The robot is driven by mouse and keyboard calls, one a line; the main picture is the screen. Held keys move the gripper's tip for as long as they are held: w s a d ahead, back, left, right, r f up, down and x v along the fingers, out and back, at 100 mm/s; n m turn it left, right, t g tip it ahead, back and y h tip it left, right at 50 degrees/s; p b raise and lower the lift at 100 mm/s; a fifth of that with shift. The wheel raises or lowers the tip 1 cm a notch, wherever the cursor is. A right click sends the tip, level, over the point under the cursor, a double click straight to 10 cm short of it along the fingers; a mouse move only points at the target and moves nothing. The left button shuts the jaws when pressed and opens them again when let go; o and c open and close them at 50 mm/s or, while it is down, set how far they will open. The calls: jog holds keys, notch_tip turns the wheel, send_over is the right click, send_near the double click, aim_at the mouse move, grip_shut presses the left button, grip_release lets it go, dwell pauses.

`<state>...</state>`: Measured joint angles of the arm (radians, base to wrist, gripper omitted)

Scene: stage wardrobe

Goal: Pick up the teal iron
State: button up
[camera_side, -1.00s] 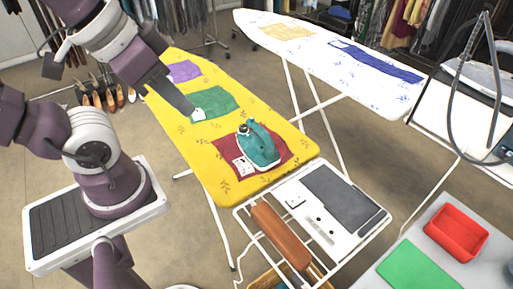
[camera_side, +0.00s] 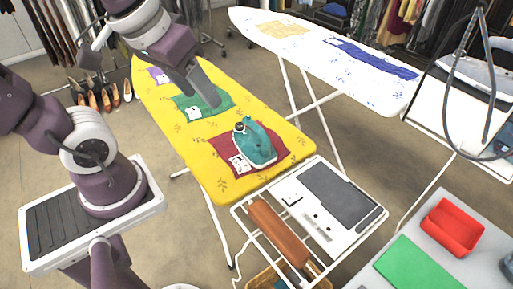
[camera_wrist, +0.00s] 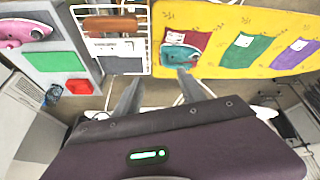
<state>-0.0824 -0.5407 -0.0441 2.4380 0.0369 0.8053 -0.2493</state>
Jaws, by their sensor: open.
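The teal iron (camera_side: 255,143) sits on a dark red cloth (camera_side: 278,150) at the near end of the yellow ironing board (camera_side: 228,188). In the wrist view the iron (camera_wrist: 180,56) lies beyond my fingertips, slightly right of the middle. My gripper (camera_side: 210,98) is above the green cloth (camera_side: 190,103), left of and behind the iron in the side view. In the wrist view my gripper (camera_wrist: 159,80) has its two fingers spread apart with nothing between them. The gripper and iron are apart.
A white rack (camera_side: 345,222) with an orange-brown roll (camera_side: 275,232) adjoins the board's near end. A grey table holds a red bin (camera_side: 453,228), green mat (camera_side: 408,266) and, in the wrist view, a pink iron (camera_wrist: 22,34). A white ironing board (camera_side: 375,93) stands behind.

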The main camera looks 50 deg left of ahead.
jog(key=w+a+f+n+g, duration=0.2)
jog(key=w+a+f+n, duration=0.2)
jog(key=w+f+n, duration=0.45)
jog(key=n, duration=0.6)
send_over(257, 127)
jog(key=s, duration=0.2)
notch_tip(257, 127, down, 9)
jog(key=shift+n+g+h, duration=0.25)
jog(key=shift+g+h, duration=0.15)
jog(key=f, duration=0.2)
jog(key=w+f, duration=0.1)
jog(key=f, duration=0.2)
jog(key=w+f, duration=0.1)
jog(key=f, duration=0.1)
jog(key=shift+w+f, duration=0.2)
jog(key=shift+f, duration=0.05)
jog(key=shift+r, duration=0.1)
grip_shut()
